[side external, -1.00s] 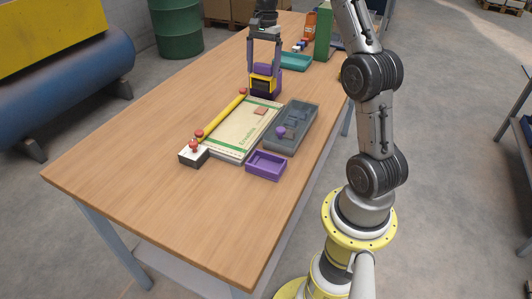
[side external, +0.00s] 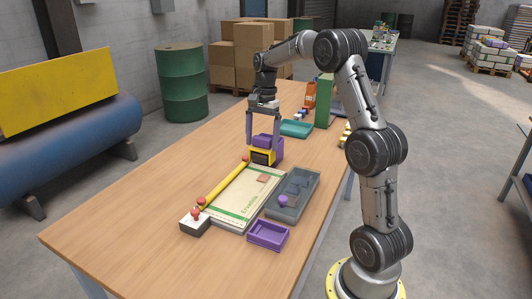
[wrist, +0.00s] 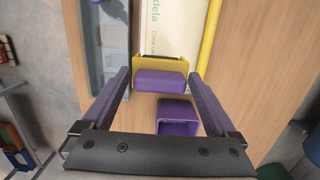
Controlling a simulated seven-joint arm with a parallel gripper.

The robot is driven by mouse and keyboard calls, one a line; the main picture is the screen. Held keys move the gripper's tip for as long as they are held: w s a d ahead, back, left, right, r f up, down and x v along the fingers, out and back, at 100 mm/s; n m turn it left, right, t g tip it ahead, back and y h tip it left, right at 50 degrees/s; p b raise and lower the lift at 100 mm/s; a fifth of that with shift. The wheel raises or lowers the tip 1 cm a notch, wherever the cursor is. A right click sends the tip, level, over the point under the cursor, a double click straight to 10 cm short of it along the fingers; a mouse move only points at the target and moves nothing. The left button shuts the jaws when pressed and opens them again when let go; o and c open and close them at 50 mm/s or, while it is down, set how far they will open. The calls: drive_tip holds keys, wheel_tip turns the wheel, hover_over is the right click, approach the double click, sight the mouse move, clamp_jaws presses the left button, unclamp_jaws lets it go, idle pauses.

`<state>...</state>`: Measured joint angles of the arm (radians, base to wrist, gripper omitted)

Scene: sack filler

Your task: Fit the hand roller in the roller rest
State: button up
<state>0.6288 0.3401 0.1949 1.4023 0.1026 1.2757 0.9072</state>
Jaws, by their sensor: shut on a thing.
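The hand roller (side external: 261,157) has a purple handle, a yellow frame and a black face. My gripper (side external: 263,137) points down and is shut on its purple handle; the wrist view shows the handle (wrist: 160,80) between the two fingers. The roller is at the far end of the flat sack, low over the table; I cannot tell whether it touches. An open-topped purple holder (wrist: 176,118), apparently the roller rest, stands just beside the roller, partly hidden behind it in the side view (side external: 279,150). The holder looks empty inside.
The pale sack (side external: 243,197) lies flat, with a yellow rod (side external: 223,182) on its left and a grey tray (side external: 293,194) on its right. A purple tray (side external: 268,235) and a red-button box (side external: 195,221) are at the near end. A teal tray (side external: 297,129) stands behind.

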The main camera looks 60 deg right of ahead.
drive_tip(key=s+a+f, duration=0.1)
drive_tip(key=s+a, duration=0.5)
drive_tip(key=a, duration=0.4)
drive_tip(key=s+a+f, duration=0.1)
drive_tip(key=s+a, duration=0.4)
drive_tip(key=a, duration=0.4)
drive_tip(key=shift+s+f, duration=0.1)
drive_tip(key=shift+f, duration=1.9)
drive_tip(key=shift+f, duration=0.1)
drive_tip(key=shift+f, duration=1.3)
drive_tip(key=shift+f, duration=0.1)
drive_tip(key=o, duration=1)
